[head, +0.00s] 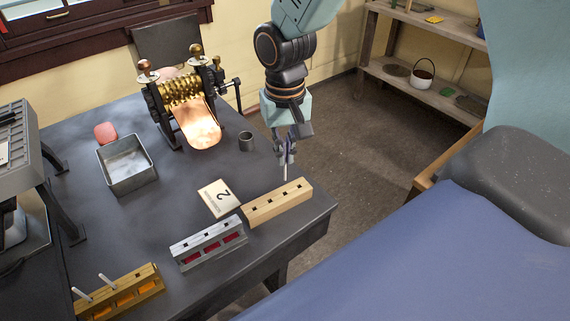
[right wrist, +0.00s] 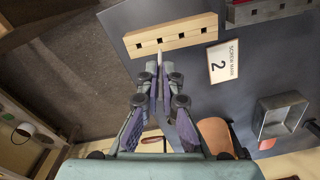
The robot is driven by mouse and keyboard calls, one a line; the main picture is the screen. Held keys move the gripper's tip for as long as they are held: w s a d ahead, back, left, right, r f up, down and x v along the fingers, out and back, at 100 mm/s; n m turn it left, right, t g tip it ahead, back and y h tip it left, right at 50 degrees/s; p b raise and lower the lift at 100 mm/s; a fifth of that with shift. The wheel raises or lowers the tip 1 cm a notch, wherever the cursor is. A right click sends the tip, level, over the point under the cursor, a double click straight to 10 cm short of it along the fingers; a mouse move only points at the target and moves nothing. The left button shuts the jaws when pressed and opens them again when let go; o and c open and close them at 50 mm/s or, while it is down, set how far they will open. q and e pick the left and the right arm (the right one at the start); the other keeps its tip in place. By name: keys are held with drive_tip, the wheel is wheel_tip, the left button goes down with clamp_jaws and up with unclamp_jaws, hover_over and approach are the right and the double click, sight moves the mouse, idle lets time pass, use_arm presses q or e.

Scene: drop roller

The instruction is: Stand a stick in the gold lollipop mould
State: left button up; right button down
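The gold mould (head: 137,307) sits at the table's front left, with orange showing in its side windows. Two white sticks (head: 84,294) stand tilted at its left part; a dark hole shows further right in its top. My right gripper (head: 286,152) is shut on a white stick (head: 286,172), which points down by the pale wooden block (head: 262,213). In the right wrist view the stick's tip (right wrist: 159,58) shows between the fingers (right wrist: 158,82), near the block (right wrist: 150,42). The block's several square holes look empty. I cannot tell the tip's height. My left gripper is out of view.
A silver mould (head: 197,257) with red windows lies between the gold mould and the block. Bare table lies left of the card.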

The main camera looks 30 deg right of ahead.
drive_tip(key=shift+w+r, duration=0.1)
drive_tip(key=shift+r, duration=1)
drive_tip(key=shift+r+p, duration=0.1)
drive_tip(key=shift+p, duration=0.35)
drive_tip(key=shift+f, duration=0.2)
